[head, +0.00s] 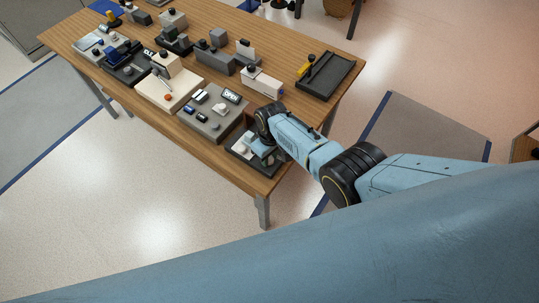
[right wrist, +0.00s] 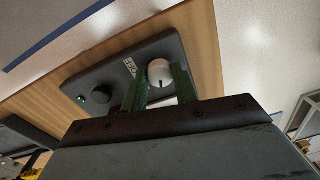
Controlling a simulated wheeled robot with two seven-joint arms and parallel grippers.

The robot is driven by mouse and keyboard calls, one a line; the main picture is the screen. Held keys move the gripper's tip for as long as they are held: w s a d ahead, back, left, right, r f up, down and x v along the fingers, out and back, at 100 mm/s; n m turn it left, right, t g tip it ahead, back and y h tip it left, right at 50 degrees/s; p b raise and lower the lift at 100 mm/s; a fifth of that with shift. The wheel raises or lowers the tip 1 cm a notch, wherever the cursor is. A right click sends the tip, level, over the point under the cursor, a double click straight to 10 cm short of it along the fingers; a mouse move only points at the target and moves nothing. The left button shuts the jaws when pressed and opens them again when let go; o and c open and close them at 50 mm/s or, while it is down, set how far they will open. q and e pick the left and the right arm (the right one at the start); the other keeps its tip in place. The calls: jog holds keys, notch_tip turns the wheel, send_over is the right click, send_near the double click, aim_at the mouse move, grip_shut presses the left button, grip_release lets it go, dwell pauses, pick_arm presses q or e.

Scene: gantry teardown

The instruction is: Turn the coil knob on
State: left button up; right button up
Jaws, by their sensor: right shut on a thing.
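The coil knob (right wrist: 160,72) is a round, pale knob with a dark pointer mark, on a dark panel box (right wrist: 172,44) in the right wrist view. My right gripper (right wrist: 159,84) has its two green fingers on either side of this knob and is shut on it. In the head view my right gripper (head: 262,154) is over the dark box at the table's near right corner, and the arm hides part of that box. My left gripper is not in view.
A black knob (right wrist: 101,94) and a small green light (right wrist: 81,100) are on the same panel. Grey box with an OPEN sign (head: 212,126) stands close to its left on the wooden table (head: 200,150). A black tray (head: 325,77) lies at the right end. Several other devices fill the table.

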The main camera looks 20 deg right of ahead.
aim_at(271, 158)
jog(key=o, duration=1)
jog(key=shift+c, duration=0.2)
jog(key=shift+r, duration=0.1)
jog(key=shift+r, duration=0.3)
notch_tip(271, 158, up, 13)
jog(key=p, duration=0.4)
jog(key=shift+w+d+f, duration=0.15)
jog(key=shift+d+f, duration=0.05)
jog(key=shift+d, duration=0.05)
